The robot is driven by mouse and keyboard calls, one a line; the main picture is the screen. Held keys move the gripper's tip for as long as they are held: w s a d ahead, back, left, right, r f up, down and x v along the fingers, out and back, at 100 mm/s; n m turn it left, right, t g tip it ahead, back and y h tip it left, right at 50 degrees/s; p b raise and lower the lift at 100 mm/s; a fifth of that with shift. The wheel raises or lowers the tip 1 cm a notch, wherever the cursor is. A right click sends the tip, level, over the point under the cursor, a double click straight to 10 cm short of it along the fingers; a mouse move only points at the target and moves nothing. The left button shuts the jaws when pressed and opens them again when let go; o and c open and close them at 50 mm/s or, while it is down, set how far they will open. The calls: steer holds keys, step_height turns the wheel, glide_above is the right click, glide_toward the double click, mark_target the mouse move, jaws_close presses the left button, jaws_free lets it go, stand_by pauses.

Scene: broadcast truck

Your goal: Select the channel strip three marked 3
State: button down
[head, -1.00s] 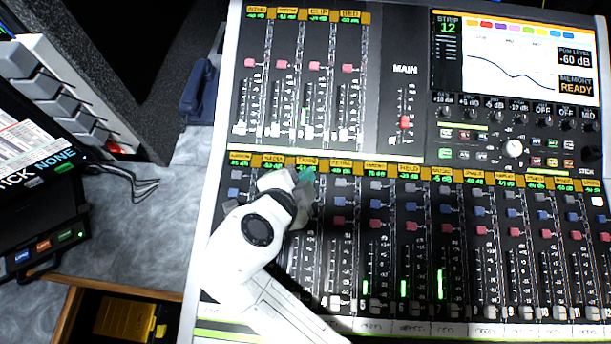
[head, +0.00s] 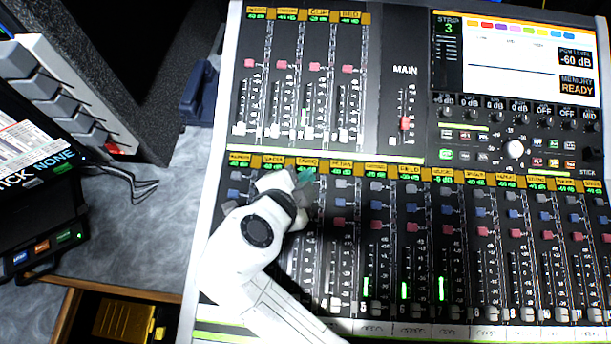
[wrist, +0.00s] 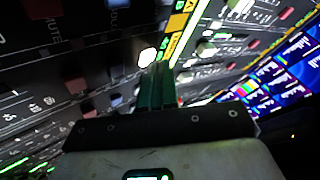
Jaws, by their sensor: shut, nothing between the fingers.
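Channel strip three (head: 306,166) is the third strip from the left in the lower bank of the mixing console; its yellow and green label shows at the top. My gripper (head: 306,183) is over the upper part of this strip, just below the label, and my arm hides much of the strip. In the wrist view my gripper (wrist: 157,74) has its green fingers shut and empty. A white lit button (wrist: 147,57) is right beside the fingertips; whether they touch cannot be told. The console screen's strip readout (head: 448,28) says STRIP 3.
More strips (head: 442,230) with faders run to the right. A dark equipment box (head: 40,235) stands left of the console, with grey floor between.

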steer(key=shift+s+r, duration=0.1)
steer(key=shift+r, duration=0.5)
steer(key=shift+r, duration=0.1)
steer(key=r+p, duration=0.2)
steer(key=r, duration=0.1)
steer(key=r+p, duration=0.1)
steer(key=shift+s+r, duration=0.35)
steer(key=shift+r, duration=0.05)
stand_by(0.7)
